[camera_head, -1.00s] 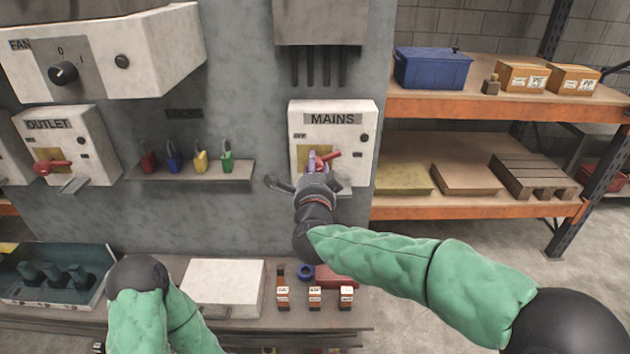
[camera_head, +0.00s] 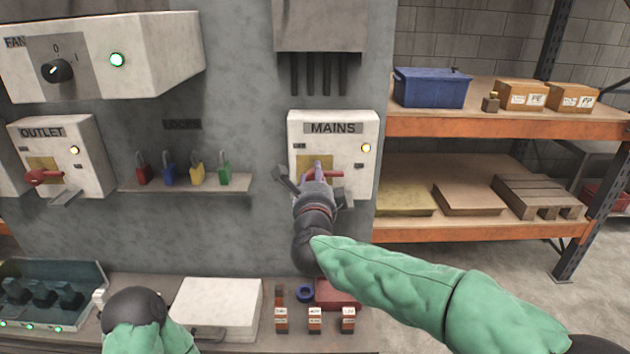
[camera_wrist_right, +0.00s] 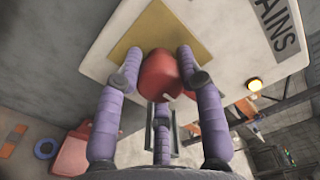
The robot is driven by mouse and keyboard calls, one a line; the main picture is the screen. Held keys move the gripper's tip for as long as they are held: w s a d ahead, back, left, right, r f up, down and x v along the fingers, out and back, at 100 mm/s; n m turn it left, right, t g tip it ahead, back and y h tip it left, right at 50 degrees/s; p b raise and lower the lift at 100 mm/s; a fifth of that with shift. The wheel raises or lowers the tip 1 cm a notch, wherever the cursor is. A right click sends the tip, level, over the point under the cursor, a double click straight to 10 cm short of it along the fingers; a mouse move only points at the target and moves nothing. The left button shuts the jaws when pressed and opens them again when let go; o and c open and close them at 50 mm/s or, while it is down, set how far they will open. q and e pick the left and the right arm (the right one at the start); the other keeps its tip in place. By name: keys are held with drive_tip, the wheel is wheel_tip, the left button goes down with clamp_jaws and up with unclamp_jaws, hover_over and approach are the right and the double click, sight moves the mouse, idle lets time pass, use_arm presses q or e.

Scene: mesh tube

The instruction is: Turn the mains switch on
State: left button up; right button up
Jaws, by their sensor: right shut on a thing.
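A yellow lamp (camera_head: 366,148) on the box is lit. My right gripper (camera_head: 318,176) is shut on the handle. In the right wrist view, its purple fingers (camera_wrist_right: 158,75) close around the red handle (camera_wrist_right: 157,77) in front of the yellow plate. My left arm's dark wrist (camera_head: 135,305) is low at the left; its fingers are hidden or unclear.
The FAN box (camera_head: 170,60) shows a lit green lamp, and the OUTLET box (camera_head: 85,160) a lit yellow one. Padlocks stand on a small shelf (camera_head: 190,184) between OUTLET and MAINS. A bench below holds a white case (camera_head: 217,305) and small boxes. Shelving (camera_head: 480,126) stands at right.

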drive_tip(key=shift+a+f, duration=0.1)
drive_tip(key=o, duration=1.2)
drive_tip(key=shift+c, duration=0.2)
drive_tip(key=s, duration=1.2)
